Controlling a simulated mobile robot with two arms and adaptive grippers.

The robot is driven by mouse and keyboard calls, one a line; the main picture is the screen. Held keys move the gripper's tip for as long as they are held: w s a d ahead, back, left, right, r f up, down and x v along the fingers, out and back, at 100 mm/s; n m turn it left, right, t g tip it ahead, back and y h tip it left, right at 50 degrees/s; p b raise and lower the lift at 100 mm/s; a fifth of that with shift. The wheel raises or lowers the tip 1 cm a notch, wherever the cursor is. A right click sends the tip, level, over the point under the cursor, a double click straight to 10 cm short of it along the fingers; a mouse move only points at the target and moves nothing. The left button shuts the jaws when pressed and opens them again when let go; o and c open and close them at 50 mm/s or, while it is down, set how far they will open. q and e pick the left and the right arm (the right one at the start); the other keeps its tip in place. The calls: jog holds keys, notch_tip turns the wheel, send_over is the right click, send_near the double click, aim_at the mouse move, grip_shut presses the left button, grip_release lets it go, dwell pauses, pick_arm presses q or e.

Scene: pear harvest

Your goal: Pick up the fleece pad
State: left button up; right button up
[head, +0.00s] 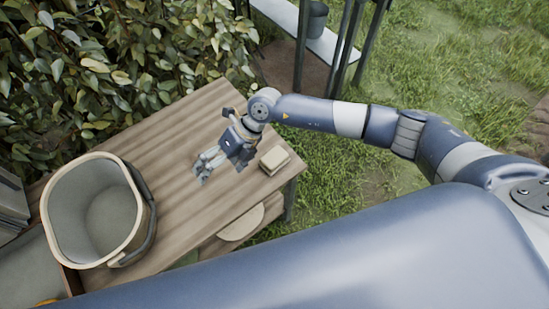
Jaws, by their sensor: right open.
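A small cream rectangular pad (275,160), which looks like the fleece pad, lies on the wooden table (190,125) near its right end. My right gripper (205,165) is open and empty over the table, to the left of the pad and apart from it. Its fingers point down and to the left, away from the pad. How high the fingertips are above the wood is hard to tell. My left gripper does not show.
A large cream bucket (60,205) with a dark handle stands at the table's left. A pale rounded seat or board (242,222) shows past the table's front edge. A leafy hedge (120,60) borders the back. A grey pot (317,18) stands on a pale bench behind.

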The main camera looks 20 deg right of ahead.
aim_at(275, 156)
jog(key=w+d+h, duration=0.1)
jog(key=d+h, duration=0.1)
jog(key=d, duration=0.3)
jog(key=w+d+f+h, duration=0.1)
jog(key=w+d+h, duration=0.1)
jog(key=d, duration=0.4)
jog(key=w+d+f+n+t+h, duration=0.1)
jog(key=w+d+h, duration=0.1)
jog(key=d, duration=0.3)
jog(key=shift+w+d+f+h, duration=0.15)
jog(key=shift+d+h, duration=0.2)
jog(key=shift+h, duration=0.35)
notch_tip(275, 156, down, 5)
jog(key=b, duration=0.4)
jog(key=shift+f, duration=0.1)
jog(key=f+b, duration=0.2)
jog(key=f, duration=0.1)
jog(key=f+b, duration=0.2)
jog(key=shift+w+d, duration=0.25)
jog(key=shift+w, duration=0.05)
jog(key=c, duration=1.3)
